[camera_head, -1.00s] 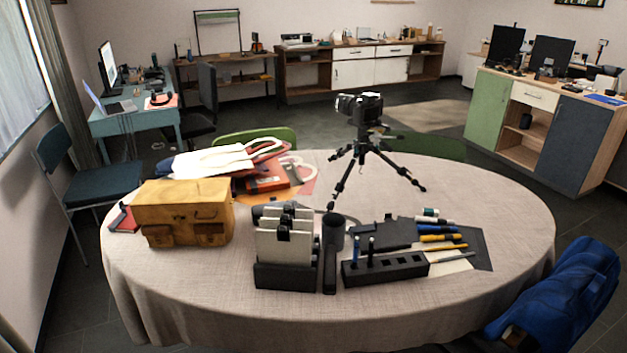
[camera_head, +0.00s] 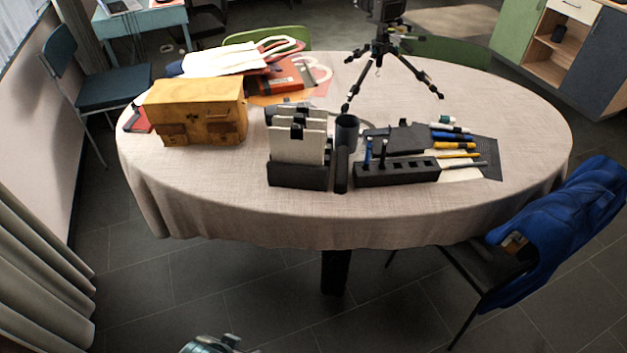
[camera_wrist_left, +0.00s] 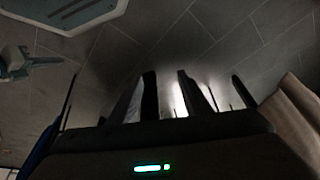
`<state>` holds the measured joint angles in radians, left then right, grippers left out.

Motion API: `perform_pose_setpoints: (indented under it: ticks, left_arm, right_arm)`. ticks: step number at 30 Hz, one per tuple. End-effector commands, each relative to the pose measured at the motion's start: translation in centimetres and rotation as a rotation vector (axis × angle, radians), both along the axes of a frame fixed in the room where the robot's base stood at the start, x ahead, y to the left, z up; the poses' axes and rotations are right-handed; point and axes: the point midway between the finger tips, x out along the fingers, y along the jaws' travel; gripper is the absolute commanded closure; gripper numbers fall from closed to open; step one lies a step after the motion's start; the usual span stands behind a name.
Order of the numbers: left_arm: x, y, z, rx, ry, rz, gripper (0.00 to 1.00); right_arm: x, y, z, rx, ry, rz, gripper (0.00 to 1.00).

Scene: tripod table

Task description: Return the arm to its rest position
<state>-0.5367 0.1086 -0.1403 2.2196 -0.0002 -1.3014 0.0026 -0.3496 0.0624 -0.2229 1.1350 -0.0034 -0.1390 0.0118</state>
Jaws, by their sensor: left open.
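My left gripper (camera_wrist_left: 166,84) shows in the left wrist view as dark fingers standing apart, with nothing visible between them. It is open above the dark tiled floor (camera_wrist_left: 225,40). In the head view neither gripper shows; only a small piece of my own body is at the bottom edge. The arm itself is mostly hidden from both views.
The round table (camera_head: 230,215) with its beige cloth holds a yellow case (camera_head: 200,110), a black tripod (camera_head: 380,60), a card holder (camera_head: 298,172) and a pen holder (camera_head: 397,173). A chair with a blue jacket (camera_head: 560,225) stands at right. Floor before the table is clear.

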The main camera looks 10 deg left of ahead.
Motion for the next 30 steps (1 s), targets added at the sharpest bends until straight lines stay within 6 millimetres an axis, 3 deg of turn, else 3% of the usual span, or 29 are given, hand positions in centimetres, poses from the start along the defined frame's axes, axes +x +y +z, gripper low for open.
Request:
perform_pose_setpoints:
  ticks: [10, 18, 24, 30]
  left_arm:
    - [2.6, -1.9, -11.5, -0.033, -0.084, -0.016, 0.56]
    - [2.0, -3.4, -20.4, -0.066, -0.169, -0.033, 0.56]
    - [0.5, -4.0, -24.7, -0.084, -0.222, -0.044, 0.56]
    - [-0.4, -4.2, -26.3, -0.094, -0.249, -0.048, 0.56]
  right_arm:
    - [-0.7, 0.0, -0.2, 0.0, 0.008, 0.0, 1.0]
    - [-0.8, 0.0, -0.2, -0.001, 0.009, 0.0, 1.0]
    - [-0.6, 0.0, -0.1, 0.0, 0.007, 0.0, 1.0]
    - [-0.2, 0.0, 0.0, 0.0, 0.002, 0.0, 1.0]
